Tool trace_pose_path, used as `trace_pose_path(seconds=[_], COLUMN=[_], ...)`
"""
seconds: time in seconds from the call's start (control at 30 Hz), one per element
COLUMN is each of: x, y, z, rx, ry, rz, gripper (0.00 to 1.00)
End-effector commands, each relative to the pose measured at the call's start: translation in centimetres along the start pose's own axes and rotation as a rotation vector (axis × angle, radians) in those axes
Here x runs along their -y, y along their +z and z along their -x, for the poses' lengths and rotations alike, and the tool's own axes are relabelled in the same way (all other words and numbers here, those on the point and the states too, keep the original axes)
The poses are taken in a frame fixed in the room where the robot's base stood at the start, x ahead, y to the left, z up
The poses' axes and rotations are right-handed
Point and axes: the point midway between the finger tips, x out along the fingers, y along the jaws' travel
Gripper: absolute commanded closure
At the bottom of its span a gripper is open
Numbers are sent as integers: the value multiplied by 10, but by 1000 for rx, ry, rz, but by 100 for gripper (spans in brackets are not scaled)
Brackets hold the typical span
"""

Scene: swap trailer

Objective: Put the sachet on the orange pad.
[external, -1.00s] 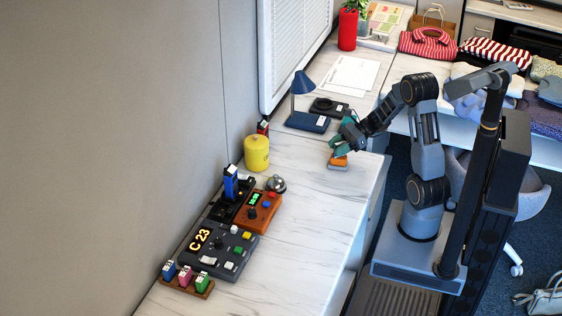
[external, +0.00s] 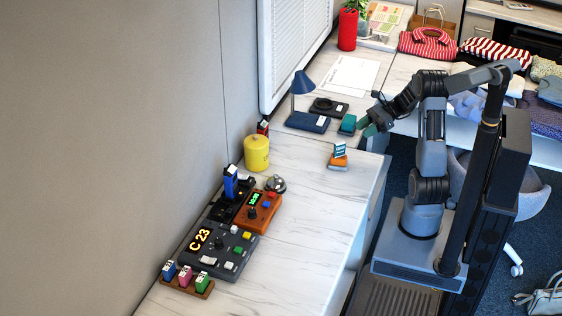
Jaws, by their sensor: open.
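The orange pad (external: 338,161) sits on a small grey base on the white marbled counter, near its right edge. A small teal-and-white item (external: 340,149), which looks like the sachet, stands upright on the pad. My gripper (external: 367,127) is open and empty, up and to the right of the pad, clear of the item.
A teal box (external: 348,124) stands just left of my gripper. A blue desk lamp (external: 304,98) and a dark flat device (external: 328,106) are behind. A yellow canister (external: 256,152), a bell (external: 276,184) and control boxes (external: 219,249) line the wall side. The counter's front right is clear.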

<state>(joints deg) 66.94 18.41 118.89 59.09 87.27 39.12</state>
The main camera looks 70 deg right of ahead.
Motion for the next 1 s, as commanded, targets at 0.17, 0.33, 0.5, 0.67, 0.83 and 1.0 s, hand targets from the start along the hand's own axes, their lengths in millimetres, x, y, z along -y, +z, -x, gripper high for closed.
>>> trace_pose_path(seconds=[0.17,0.33,0.5,0.67,0.83,1.0], x=[-9,-54,-116,-155,-177,-186], y=[8,32,50,61,72,79], z=[-12,-66,-108,-123,-131,-134], rx=[-52,-261,-488,-610,-657,-668], ry=[58,306,636,877,1023,1080], rz=[66,398,965,1508,1945,2165], gripper=[58,58,58,58,58,58])
